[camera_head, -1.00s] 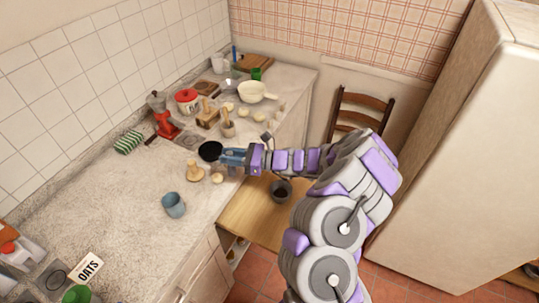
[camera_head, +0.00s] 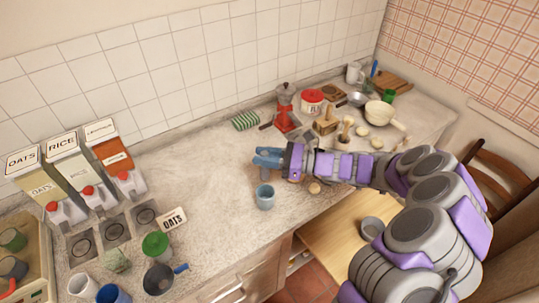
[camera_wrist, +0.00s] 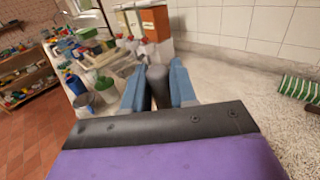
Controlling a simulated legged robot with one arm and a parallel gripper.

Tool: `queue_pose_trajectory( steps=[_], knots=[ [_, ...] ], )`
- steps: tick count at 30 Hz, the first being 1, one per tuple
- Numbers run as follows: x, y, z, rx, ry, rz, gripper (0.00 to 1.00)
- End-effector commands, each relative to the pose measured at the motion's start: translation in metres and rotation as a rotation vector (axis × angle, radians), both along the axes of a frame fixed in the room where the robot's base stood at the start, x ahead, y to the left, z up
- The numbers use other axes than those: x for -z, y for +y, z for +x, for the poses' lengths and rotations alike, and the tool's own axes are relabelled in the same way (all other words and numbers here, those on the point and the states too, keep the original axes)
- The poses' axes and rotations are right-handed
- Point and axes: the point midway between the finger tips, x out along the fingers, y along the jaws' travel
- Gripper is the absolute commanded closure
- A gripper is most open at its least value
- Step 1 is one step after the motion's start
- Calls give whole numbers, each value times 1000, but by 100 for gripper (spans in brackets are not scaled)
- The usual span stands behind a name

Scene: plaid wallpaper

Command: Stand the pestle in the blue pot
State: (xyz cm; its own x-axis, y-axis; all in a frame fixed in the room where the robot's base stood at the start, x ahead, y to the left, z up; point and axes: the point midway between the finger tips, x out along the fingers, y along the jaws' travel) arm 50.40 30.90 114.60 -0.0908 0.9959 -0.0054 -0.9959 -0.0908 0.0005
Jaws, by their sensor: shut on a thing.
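My gripper (camera_head: 267,158) is shut on a dark grey, rounded pestle (camera_wrist: 157,85), which sits between the blue fingers in the wrist view. A darker blue pot (camera_head: 113,294) stands at the counter's front left, cut off by the picture edge.
A wooden piece (camera_head: 314,187) lies right of the grey-blue pot. A green-lidded jar (camera_head: 156,245), a dark pot with blue handle (camera_head: 160,279) and dispensers (camera_head: 70,168) stand left. A striped cloth (camera_head: 246,121) lies behind. The middle counter is clear.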

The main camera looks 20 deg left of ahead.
Motion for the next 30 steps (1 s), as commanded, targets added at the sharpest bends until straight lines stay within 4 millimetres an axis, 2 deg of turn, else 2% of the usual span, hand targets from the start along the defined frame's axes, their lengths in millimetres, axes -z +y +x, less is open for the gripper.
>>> queue_pose_trajectory(
  steps=[30],
  knots=[
    [74,1,0,1,2,-2,100]
  ],
)
